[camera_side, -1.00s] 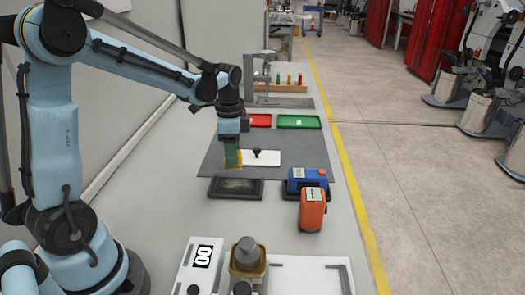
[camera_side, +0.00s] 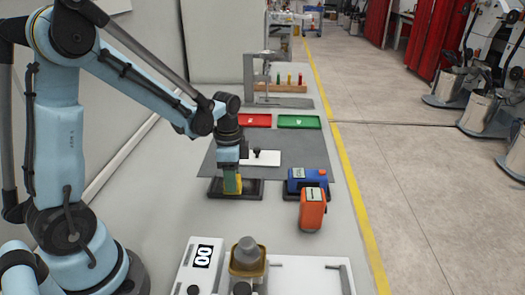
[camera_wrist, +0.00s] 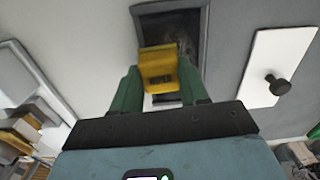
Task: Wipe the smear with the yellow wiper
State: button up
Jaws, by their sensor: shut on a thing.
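My gripper (camera_side: 232,183) is shut on the yellow wiper (camera_wrist: 158,62), with its green fingers on either side of it in the wrist view. The wiper also shows as a yellow patch between the fingers in the side view. Gripper and wiper are at the dark framed plate (camera_side: 254,190), over its middle-left part. The plate also shows in the wrist view (camera_wrist: 195,25), passing behind the wiper. A faint, dull smear seems to show on its dark face, partly hidden by the wiper. I cannot tell whether the wiper touches the plate.
A white plate with a black knob (camera_side: 266,158) lies on the grey mat (camera_side: 300,150) behind. A blue device (camera_side: 308,178) and an orange device (camera_side: 312,210) stand to the right. Red (camera_side: 256,120) and green (camera_side: 299,122) trays lie farther back. A pot (camera_side: 247,256) stands in front.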

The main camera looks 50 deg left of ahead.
jog(key=shift+w+a, duration=1.25)
jog(key=shift+w, duration=0.25)
jog(key=shift+w+d, duration=0.3)
jog(key=shift+d, duration=0.3)
jog(key=shift+s+d, duration=1.3)
jog(key=shift+s, duration=0.1)
jog(key=w+a, duration=0.3)
jog(key=shift+f, duration=0.1)
notch_tip(320, 180, up, 8)
